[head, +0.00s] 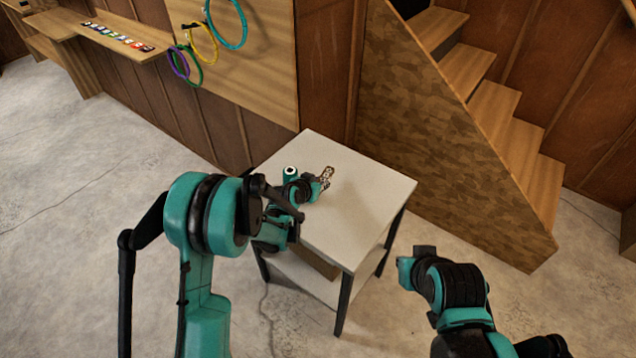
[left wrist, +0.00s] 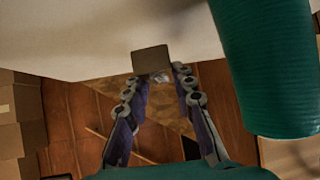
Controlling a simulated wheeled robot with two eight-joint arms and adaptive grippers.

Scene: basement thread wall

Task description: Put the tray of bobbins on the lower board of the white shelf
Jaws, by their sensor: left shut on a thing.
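The white shelf (head: 365,200) has a pale top, black legs and a lower board (head: 290,275). A row of coloured bobbins (head: 115,37), apparently in the tray, lies on a wooden wall ledge at the far left. My left gripper (head: 327,174) is over the shelf's top. In the left wrist view its fingers (left wrist: 160,75) close on a small brown square thing (left wrist: 150,59) that I cannot identify.
A brown box-like thing (head: 318,262) shows partly on the lower board. Wooden stairs (head: 500,115) and a panelled side stand behind the shelf on the right. Coloured hoops (head: 203,42) hang on the wall board. The concrete floor (head: 70,190) at left is clear.

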